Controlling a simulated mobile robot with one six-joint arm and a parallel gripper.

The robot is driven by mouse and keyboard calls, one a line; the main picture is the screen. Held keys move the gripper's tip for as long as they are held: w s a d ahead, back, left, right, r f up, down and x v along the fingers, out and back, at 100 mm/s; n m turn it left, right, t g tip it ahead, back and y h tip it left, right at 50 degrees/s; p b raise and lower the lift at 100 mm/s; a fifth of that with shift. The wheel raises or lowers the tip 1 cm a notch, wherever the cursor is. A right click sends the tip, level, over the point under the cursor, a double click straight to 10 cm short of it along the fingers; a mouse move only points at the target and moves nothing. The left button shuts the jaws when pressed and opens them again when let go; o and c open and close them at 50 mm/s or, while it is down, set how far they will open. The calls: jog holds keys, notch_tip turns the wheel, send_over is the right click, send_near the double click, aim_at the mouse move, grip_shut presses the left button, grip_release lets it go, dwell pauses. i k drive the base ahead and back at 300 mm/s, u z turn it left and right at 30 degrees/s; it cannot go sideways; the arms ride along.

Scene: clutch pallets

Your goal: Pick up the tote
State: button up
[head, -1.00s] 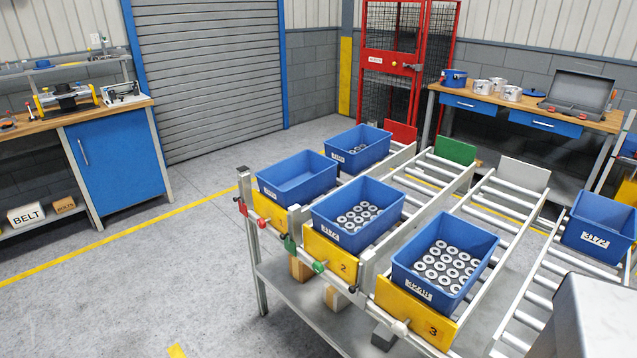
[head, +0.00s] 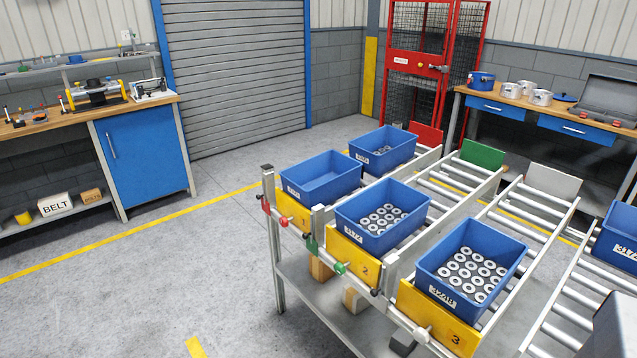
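Several blue totes sit on a roller rack. One tote (head: 320,178) at the front of the left lane looks empty. Behind it, another tote (head: 383,149) holds a few metal rings. A tote (head: 382,215) in the lane with the yellow "2" plate holds several rings. A tote (head: 470,262) behind the yellow "3" plate is full of rings. A further tote (head: 617,240) is cut off at the right edge. The frames do not show which tote is meant. My gripper is not in view.
The roller rack (head: 350,325) has yellow end plates and coloured knobs. A workbench with a blue cabinet (head: 143,160) stands at left, a bench with pots (head: 540,97) at back right. A red cage (head: 432,65) stands behind. The floor (head: 130,290) at front left is clear.

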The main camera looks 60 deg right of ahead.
aim_at(324, 178)
jog(key=i, duration=0.95)
jog(key=z, duration=0.05)
